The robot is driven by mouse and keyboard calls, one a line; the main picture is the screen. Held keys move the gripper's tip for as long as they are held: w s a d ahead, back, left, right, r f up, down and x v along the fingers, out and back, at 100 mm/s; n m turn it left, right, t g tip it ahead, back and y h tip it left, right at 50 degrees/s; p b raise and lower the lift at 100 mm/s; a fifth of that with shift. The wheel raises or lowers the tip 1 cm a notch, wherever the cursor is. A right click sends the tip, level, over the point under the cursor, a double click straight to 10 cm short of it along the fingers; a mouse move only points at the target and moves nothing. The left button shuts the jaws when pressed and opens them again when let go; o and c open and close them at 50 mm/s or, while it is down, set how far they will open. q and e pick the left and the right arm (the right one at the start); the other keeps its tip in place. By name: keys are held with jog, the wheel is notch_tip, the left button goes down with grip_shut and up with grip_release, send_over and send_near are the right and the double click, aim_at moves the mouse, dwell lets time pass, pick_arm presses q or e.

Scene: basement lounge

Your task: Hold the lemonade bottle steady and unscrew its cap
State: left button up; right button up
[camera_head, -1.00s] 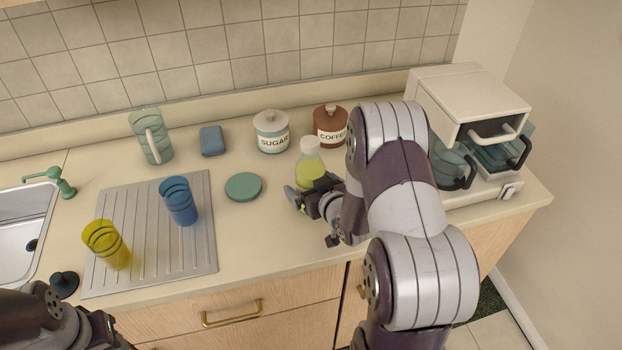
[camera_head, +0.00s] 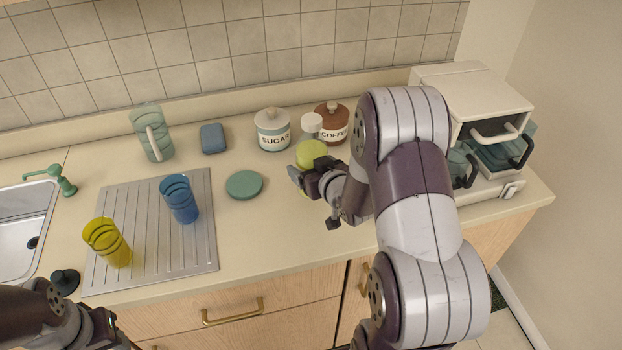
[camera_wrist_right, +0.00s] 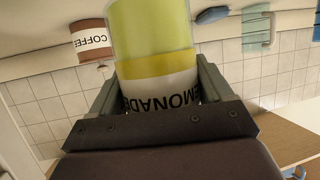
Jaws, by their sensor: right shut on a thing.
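The lemonade bottle (camera_head: 311,152) has yellow-green contents and a whitish cap (camera_head: 311,122), which is on its top. It stands out in front of the coffee jar and appears raised off the counter. My right gripper (camera_head: 308,180) is shut on the bottle's lower body. In the right wrist view the bottle (camera_wrist_right: 152,25) is between the two fingers, with its "LEMONADE" label partly hidden by the gripper; its cap is out of that view. Part of my left arm shows at the bottom left, but its gripper jaws are not visible.
Behind are a sugar jar (camera_head: 272,131) and a coffee jar (camera_head: 332,128). A green disc (camera_head: 244,185), blue sponge (camera_head: 213,139) and pitcher (camera_head: 146,122) lie left. Blue (camera_head: 180,200) and yellow (camera_head: 106,243) cups stand on the drainboard (camera_head: 150,255). A coffee machine (camera_head: 468,85) stands right.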

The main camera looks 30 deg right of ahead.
aim_at(311, 152)
notch_tip(311, 152, up, 5)
jog(key=shift+f, duration=0.1)
jog(key=o, duration=0.6)
jog(key=c, duration=0.8)
jog(key=shift+o, duration=0.2)
